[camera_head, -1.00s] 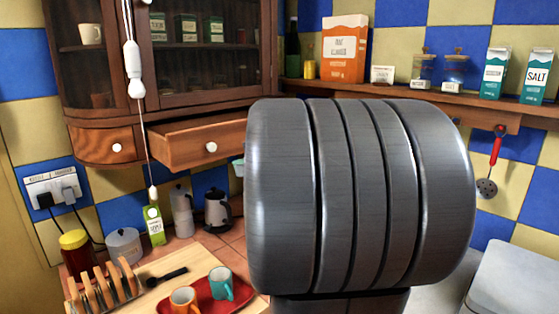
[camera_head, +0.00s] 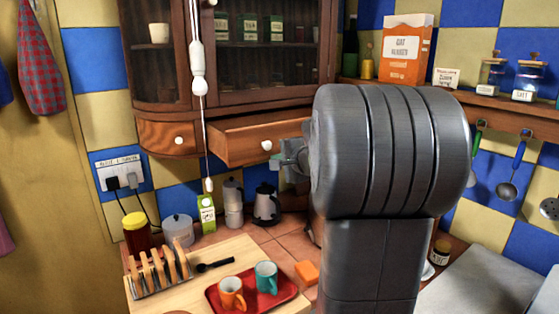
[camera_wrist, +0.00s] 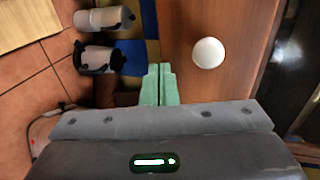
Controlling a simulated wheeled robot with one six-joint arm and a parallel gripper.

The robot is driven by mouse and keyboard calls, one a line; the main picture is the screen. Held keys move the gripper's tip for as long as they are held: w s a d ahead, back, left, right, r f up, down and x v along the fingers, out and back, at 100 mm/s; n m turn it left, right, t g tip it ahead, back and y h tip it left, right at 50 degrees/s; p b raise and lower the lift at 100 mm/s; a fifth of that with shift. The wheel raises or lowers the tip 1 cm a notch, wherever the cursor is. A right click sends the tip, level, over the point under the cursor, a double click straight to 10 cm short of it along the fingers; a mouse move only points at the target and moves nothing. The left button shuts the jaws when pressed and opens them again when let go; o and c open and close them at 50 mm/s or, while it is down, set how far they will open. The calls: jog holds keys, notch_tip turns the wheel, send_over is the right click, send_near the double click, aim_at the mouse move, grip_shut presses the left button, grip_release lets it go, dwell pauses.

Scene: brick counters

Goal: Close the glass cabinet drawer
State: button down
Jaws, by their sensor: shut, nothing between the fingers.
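The glass cabinet (camera_head: 262,97) hangs on the tiled wall, with dark wood and glazed doors. Its wooden drawer (camera_head: 232,146) is pulled out, with a round white knob (camera_head: 266,145) on its front. My gripper (camera_wrist: 160,70) is shut and empty, its pale green fingertips together. In the wrist view the drawer front (camera_wrist: 238,75) and the knob (camera_wrist: 208,53) are to the right of the fingertips. In the head view my arm hides the drawer's right end and most of the gripper. I cannot tell whether the gripper touches the drawer.
A smaller shut drawer (camera_head: 166,138) is to the left. A white hanging cord pull (camera_head: 198,75) crosses before the cabinet.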

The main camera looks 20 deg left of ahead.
jog(key=w+a, duration=0.2)
jog(key=a, duration=0.1)
jog(key=w+a+p, duration=0.1)
jog(key=w+a, duration=0.2)
jog(key=w+a+p, duration=0.1)
jog(key=w+a, duration=0.2)
jog(key=a, duration=0.1)
jog(key=shift+a, duration=0.1)
jog(key=shift+s, duration=0.1)
